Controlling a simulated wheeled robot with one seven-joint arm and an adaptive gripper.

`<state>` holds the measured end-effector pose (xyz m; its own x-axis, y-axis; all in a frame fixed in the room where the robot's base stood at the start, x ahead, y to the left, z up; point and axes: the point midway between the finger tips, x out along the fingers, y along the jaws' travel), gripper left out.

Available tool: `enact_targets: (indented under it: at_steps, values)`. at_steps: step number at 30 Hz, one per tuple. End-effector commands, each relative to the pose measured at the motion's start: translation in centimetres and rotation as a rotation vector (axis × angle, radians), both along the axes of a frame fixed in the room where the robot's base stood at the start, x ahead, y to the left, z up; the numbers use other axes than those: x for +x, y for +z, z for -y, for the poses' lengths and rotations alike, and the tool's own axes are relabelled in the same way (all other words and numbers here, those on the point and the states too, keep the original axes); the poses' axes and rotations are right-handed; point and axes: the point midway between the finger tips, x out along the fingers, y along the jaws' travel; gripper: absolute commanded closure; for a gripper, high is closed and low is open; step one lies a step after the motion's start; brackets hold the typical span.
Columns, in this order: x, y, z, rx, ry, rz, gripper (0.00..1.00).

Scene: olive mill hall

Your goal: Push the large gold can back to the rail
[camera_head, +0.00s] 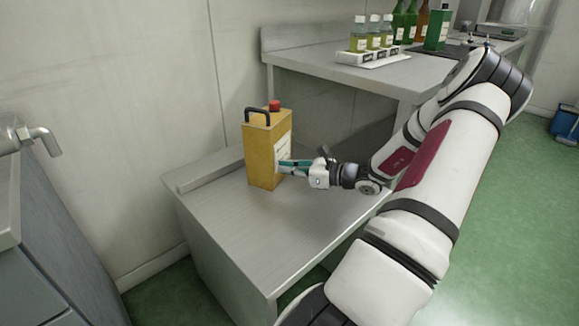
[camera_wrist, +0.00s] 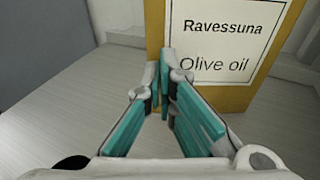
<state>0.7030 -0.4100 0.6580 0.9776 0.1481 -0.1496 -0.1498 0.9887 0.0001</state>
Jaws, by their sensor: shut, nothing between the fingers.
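The large gold can (camera_head: 262,152) stands upright on the low grey bench (camera_head: 250,235). It has a black handle and a red cap on top. My gripper (camera_head: 281,167) is shut and empty, at the can's right face in the head view. In the wrist view the closed fingertips (camera_wrist: 164,85) are at the lower left of the can's white label (camera_wrist: 222,38), which reads "Ravessuna Olive oil". They touch the can or are very close; I cannot tell which. The raised rail (camera_head: 205,172) runs along the bench's back edge by the wall, with a gap behind the can.
A higher bench (camera_head: 400,80) at the back right bears a white rack (camera_head: 373,58) of small bottles, and green and brown bottles. A grey cabinet (camera_head: 55,240) with a tap stands at left. The bench front is clear.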

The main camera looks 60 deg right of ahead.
Motion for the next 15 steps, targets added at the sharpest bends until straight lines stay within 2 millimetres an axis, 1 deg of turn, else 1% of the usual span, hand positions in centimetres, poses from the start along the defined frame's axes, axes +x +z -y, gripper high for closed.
enact_targets:
  at_steps: [8,15]
  values:
    - [0.1,0.0,0.0,0.0,0.0,0.0,1.0]
    - [1.2,0.0,-0.2,0.0,0.002,0.0,1.0]
